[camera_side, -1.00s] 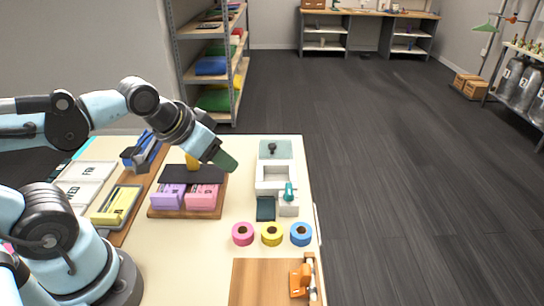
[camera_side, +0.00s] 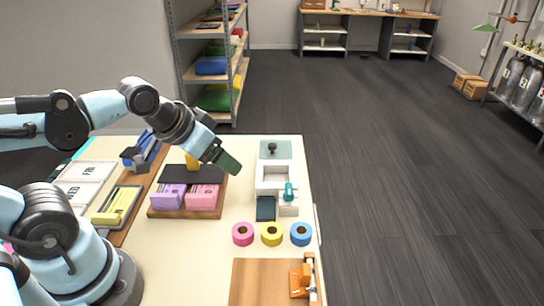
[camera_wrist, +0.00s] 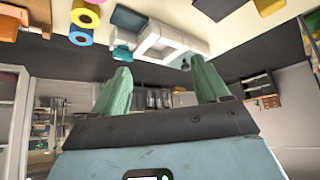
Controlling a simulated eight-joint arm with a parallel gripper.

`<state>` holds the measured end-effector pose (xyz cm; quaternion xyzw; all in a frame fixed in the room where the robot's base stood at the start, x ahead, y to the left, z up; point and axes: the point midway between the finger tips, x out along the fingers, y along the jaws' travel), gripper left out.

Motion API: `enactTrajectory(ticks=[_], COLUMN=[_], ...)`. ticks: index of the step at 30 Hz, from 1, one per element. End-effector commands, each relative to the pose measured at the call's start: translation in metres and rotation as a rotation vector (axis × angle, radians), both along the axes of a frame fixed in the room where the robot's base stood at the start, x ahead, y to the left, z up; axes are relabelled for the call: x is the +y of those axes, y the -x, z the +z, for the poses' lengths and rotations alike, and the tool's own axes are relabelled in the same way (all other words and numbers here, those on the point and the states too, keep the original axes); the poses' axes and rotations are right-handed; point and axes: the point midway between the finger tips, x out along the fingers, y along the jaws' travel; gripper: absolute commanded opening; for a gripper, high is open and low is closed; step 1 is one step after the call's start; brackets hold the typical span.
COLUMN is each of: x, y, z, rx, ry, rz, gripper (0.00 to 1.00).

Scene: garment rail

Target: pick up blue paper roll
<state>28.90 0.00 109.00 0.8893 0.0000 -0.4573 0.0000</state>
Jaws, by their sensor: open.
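The blue paper roll (camera_side: 301,233) stands on the table near its right edge, at the right end of a row of three rolls. A yellow roll (camera_side: 271,233) and a pink roll (camera_side: 243,233) are beside it on the left. My gripper (camera_side: 230,164) is above the table, up and left of the rolls, and holds nothing. In the wrist view the blue roll (camera_wrist: 80,36) is at the upper left, and the green fingers of my gripper (camera_wrist: 162,88) are spread apart with nothing between them.
A white device (camera_side: 290,209) with a teal part stands just behind the rolls. Pink and purple packs (camera_side: 203,196) sit on a wooden tray to the left. A wooden board (camera_side: 262,282) with an orange tool (camera_side: 299,281) lies in front.

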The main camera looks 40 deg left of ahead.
Motion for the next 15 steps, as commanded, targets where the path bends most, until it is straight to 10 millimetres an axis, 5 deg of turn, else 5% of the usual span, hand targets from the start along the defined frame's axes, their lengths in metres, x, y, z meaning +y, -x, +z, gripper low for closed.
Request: enactTrajectory(ticks=[15], x=[-0.017], y=[-0.012], z=[0.008], rx=[0.077], ry=[0.008], rz=[-0.042], gripper=[0.78])
